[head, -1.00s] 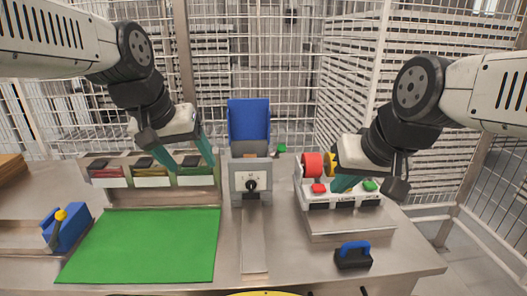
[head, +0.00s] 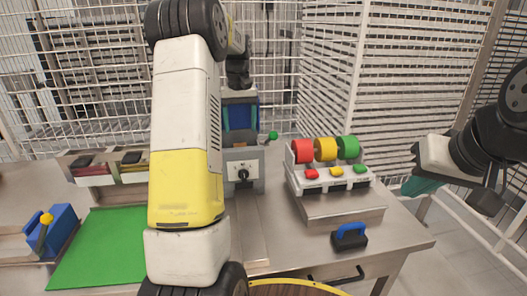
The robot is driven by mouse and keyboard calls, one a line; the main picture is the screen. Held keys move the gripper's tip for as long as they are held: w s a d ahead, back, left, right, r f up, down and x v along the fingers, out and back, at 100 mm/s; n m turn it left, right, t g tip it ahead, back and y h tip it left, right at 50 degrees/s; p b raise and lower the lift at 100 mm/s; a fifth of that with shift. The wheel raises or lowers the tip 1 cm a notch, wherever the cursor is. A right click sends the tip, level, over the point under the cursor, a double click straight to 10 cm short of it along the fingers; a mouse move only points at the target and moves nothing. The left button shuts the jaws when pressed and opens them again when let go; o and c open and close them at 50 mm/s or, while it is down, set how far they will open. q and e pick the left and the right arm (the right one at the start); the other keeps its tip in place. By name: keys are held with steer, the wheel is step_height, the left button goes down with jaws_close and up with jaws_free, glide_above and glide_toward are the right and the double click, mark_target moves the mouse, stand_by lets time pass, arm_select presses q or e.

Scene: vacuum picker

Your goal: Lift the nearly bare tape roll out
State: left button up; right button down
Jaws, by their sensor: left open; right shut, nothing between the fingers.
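I cannot make out a nearly bare tape roll. A grey machine (head: 257,167) with a black knob stands at the table's middle, with a blue part (head: 240,117) above it at the back. My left gripper (head: 240,112) is open at this blue part, with teal fingers at its sides. I cannot tell whether they touch it. My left forearm hides part of the machine's left side. My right gripper (head: 422,187) is shut and empty, off the table's right side.
Red (head: 302,151), yellow (head: 326,149) and green (head: 348,147) drums stand on a white button box (head: 330,182). A blue-handled black block (head: 349,237) lies in front. A green mat (head: 100,250), bins (head: 95,168) and a blue lever block (head: 55,230) are at left. Wire fencing surrounds the table.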

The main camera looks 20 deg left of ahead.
mark_target(240, 144)
arm_select(q)
steer(key=f, duration=0.7)
steer(key=shift+s+a+f, duration=0.15)
steer(key=shift+a+f, duration=0.05)
steer(key=shift+f, duration=0.1)
steer(key=c, duration=1.5)
steer(key=shift+r, duration=0.15)
step_height(240, 144, up, 28)
